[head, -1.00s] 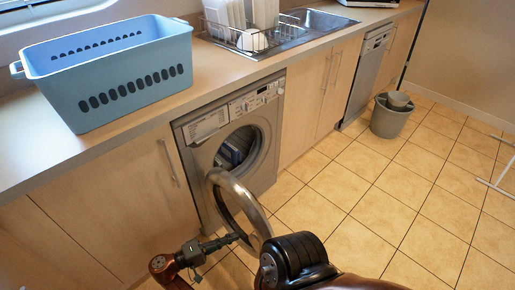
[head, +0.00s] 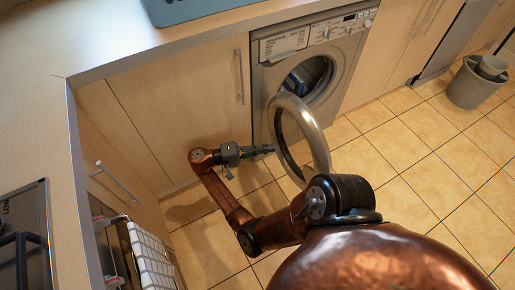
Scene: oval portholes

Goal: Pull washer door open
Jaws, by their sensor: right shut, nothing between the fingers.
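The washer (head: 347,40) is a grey front loader built in under the counter. Its round door (head: 322,140), a silver ring, is swung open and stands out from the front. The drum opening (head: 308,82) is uncovered, with dark blue and pale cloth inside. My right gripper (head: 268,149) is shut and empty. Its fingertips point right, at the left side of the door ring; I cannot tell whether they touch it. My right arm's links hide part of the floor below the door. My left gripper is not in view.
A grey bucket (head: 470,90) stands on the tiled floor at the right. The tiles right of the door are clear.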

